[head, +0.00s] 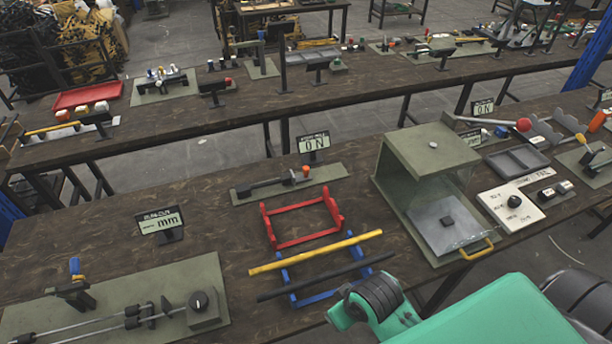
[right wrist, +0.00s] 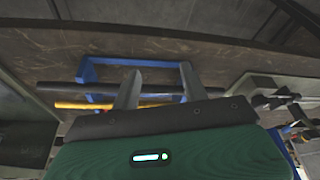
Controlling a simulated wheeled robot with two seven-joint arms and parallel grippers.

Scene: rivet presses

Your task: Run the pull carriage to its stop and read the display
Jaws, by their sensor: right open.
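A grey-green base plate (head: 322,179) lies at the back of the near bench. On it are a dark bar and a small block with a red-orange knob (head: 306,170), which looks like the pull carriage on its slide. Its display (head: 313,142) stands just behind and reads 0 N; the small print above is hard to read. In the right wrist view my right gripper (right wrist: 160,90) is open and empty, its two fingers apart near a blue rack (right wrist: 135,63). In the head view only my green right arm shows, at the lower right. My left gripper is in neither view.
A red rack (head: 270,228) stands in front of the plate. The blue rack nearer me bears a yellow rod (head: 318,252) and a black rod. A grey-green box (head: 400,165) stands to the right. An mm display (head: 160,223) and rail device lie left.

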